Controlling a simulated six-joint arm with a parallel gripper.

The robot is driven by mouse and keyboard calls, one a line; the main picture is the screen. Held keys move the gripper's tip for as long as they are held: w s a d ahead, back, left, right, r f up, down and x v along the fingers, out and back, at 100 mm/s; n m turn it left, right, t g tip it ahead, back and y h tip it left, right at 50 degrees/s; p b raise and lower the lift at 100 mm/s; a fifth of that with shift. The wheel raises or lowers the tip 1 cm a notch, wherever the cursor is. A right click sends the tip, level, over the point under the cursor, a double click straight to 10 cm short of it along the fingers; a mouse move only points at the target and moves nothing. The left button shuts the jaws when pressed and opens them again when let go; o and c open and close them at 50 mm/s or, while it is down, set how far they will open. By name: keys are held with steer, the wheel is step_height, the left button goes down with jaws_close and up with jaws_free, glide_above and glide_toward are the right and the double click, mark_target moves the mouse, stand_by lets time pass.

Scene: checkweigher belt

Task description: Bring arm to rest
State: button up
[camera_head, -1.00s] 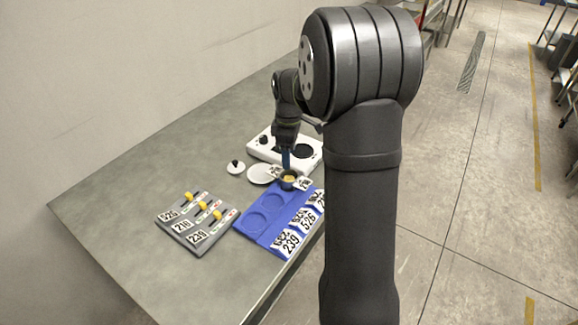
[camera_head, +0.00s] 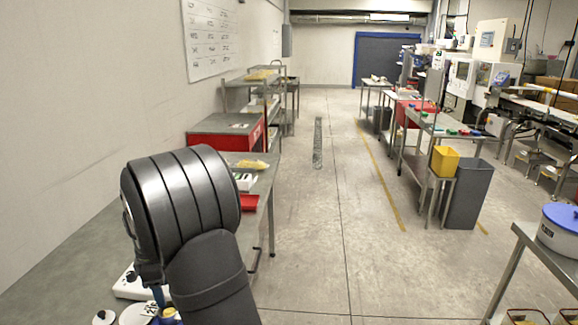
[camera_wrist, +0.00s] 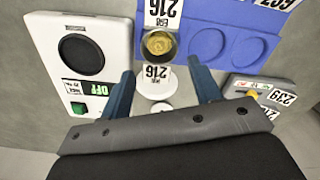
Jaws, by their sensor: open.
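In the wrist view my gripper (camera_wrist: 161,66) is open, its two blue fingers apart. A dark round cup (camera_wrist: 159,44) with yellowish contents and a 216 label shows just beyond the fingertips, by the blue tray (camera_wrist: 270,17); I cannot tell whether the fingers touch it. Nothing is visibly clamped. A white disc (camera_wrist: 163,110) lies between the fingers, lower in the picture. In the head view the arm's large dark joint covers the lower left, and only a bit of blue finger shows beside it.
A white device (camera_wrist: 103,45) with a round black plate and a display reading OFF stands left. A grey board (camera_wrist: 270,88) with number cards lies right. In the head view, the aisle floor (camera_head: 325,220) is open, with shelves left and carts right.

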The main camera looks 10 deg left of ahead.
step_height(320, 180, down, 9)
steer(key=shift+r, duration=2.35)
